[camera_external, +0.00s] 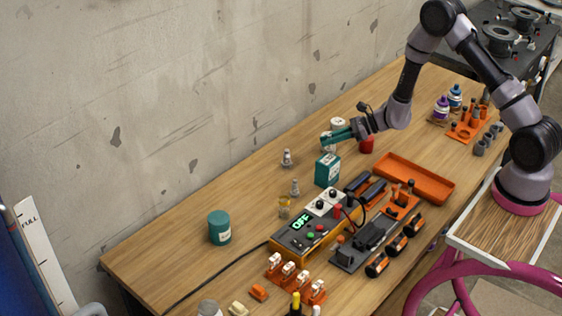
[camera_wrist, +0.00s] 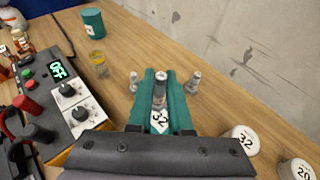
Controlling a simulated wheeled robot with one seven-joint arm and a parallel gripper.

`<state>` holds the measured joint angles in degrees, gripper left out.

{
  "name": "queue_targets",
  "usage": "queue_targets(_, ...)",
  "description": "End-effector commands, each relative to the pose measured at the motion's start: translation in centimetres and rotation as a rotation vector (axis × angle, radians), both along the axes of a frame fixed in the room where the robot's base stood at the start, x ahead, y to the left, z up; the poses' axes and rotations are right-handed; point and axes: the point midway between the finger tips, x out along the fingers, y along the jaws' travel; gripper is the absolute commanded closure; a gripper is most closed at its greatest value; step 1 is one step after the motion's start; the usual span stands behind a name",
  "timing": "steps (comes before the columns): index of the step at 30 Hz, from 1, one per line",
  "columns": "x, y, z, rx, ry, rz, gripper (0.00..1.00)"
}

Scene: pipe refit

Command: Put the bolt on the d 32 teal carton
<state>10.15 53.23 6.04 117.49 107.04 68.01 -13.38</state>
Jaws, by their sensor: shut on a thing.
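My gripper (camera_external: 326,141) is over the teal carton (camera_external: 327,171) in the external view. In the wrist view its teal fingers (camera_wrist: 160,82) are shut on a grey metal bolt (camera_wrist: 159,90), which stands upright between them. A white label reading 32 (camera_wrist: 159,121) shows between the fingers, beside the bolt; the rest of the carton is hidden there. I cannot tell whether the bolt touches the carton top. In the external view the fingers largely hide the bolt.
Two similar grey bolts (camera_external: 287,158) and (camera_external: 294,187) stand nearby. A white-lidded container marked 32 (camera_wrist: 242,140) and one marked 20 (camera_wrist: 298,170) are close. A power unit (camera_external: 300,232), orange tray (camera_external: 413,178) and teal can (camera_external: 219,228) share the table. The wall is behind.

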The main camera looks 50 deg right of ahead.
Motion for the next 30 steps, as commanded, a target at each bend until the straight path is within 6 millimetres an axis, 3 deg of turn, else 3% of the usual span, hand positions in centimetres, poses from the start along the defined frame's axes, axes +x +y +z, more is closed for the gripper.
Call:
queue_targets(6,0.0,0.0,-3.0,0.003,0.003,-0.002,1.00)
queue_targets(17,0.0,0.0,-3.4,0.002,0.002,0.000,1.00)
queue_targets(18,0.0,0.0,-3.4,0.001,0.001,0.000,0.67)
queue_targets(19,0.0,0.0,-3.3,0.001,0.001,0.000,0.56)
queue_targets(30,0.0,0.0,-3.1,0.001,0.001,0.000,0.53)
